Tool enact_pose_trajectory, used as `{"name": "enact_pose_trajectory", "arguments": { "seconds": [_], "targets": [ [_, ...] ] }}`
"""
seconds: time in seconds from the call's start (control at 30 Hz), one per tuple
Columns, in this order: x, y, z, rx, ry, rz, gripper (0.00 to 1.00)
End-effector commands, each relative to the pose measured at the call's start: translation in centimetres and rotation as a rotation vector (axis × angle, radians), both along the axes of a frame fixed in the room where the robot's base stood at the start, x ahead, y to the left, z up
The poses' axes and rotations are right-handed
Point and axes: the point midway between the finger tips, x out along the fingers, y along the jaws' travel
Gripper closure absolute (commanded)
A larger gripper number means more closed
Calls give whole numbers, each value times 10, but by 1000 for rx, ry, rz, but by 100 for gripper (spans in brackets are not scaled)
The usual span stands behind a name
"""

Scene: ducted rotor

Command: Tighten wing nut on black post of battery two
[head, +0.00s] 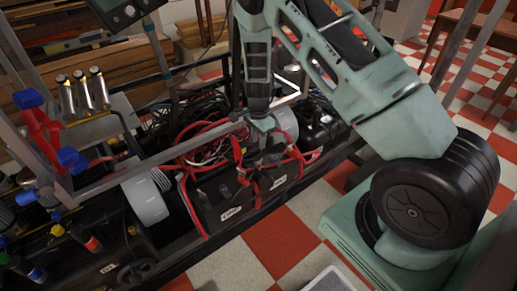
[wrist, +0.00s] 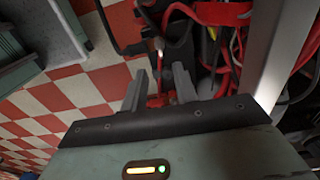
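Two black batteries sit side by side in the frame in the head view. The nearer one (head: 222,203) and the one to its right (head: 284,178) each carry a small white label that is too small to read surely. My gripper (head: 262,152) points down over the batteries, near the right one. In the wrist view my gripper (wrist: 159,92) has its two grey fingers apart, with a red part (wrist: 158,100) showing between or beyond them. I cannot tell whether they touch it. The wing nut and black post are too small or hidden to make out.
Red cables (head: 205,137) loop over and around the batteries. A grey metal rail (head: 160,158) crosses just behind them. Red and white floor (head: 290,235) lies open in front.

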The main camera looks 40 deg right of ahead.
Motion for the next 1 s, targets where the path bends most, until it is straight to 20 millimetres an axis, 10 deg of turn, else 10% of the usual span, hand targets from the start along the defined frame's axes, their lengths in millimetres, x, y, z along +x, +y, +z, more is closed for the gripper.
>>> {"name": "enact_pose_trajectory", "arguments": {
  "seconds": [0.4, 1.0],
  "targets": [
    [1, 0, 77, -1, -2, 0, 71],
    [0, 0, 85, 0, -1, -1, 71]
  ]
}}
